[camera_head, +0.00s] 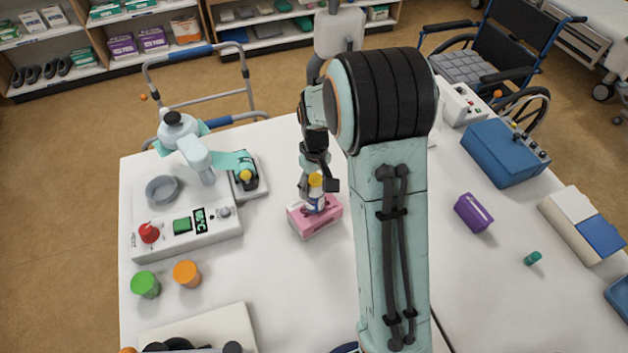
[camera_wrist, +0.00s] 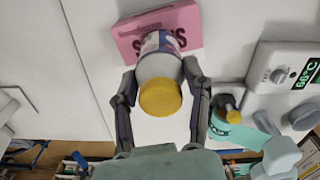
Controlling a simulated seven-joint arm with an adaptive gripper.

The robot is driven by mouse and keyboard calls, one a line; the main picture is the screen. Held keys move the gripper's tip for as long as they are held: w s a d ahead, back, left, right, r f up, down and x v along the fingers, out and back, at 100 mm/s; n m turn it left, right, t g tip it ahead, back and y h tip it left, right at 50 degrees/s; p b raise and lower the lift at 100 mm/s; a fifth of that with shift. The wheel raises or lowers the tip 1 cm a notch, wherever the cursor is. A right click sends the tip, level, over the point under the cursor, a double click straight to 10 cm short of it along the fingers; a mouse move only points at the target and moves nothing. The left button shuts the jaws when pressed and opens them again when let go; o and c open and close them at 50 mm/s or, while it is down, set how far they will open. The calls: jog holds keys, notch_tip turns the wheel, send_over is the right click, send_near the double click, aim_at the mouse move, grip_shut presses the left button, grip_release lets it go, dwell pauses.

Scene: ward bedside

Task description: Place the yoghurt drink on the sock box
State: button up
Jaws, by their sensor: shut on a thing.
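The yoghurt drink (camera_head: 316,196) is a small bottle with a yellow cap and a white, blue and purple label. My gripper (camera_head: 318,186) is shut on it, with a finger on each side of the bottle in the wrist view (camera_wrist: 160,92). The bottle (camera_wrist: 162,64) looks upright, its base over the pink sock box (camera_head: 318,224). I cannot tell whether base and box touch. The sock box also shows in the wrist view (camera_wrist: 186,24), its lettering partly hidden behind the bottle.
A white device with a red knob (camera_head: 150,232) stands left, near green (camera_head: 145,285) and orange (camera_head: 187,273) cups. A grey-teal dispenser-like device (camera_head: 196,160) stands behind it. A purple box (camera_head: 473,213) and a blue case (camera_head: 503,152) are right. White table is clear in front of the sock box.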

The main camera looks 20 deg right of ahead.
jog(key=o, duration=1.2)
jog(key=shift+f, duration=0.1)
notch_tip(320, 180, up, 11)
jog(key=shift+r, duration=0.65)
jog(key=shift+s+r, duration=0.1)
jog(key=shift+s, duration=0.05)
jog(key=s+a, duration=0.3)
jog(key=s, duration=0.9)
jog(key=s+a+m, duration=0.1)
jog(key=s+a, duration=0.2)
jog(key=s, duration=0.9)
jog(key=shift+a+r+y, duration=0.25)
jog(key=shift+a+y, duration=0.05)
jog(key=shift+y, duration=0.1)
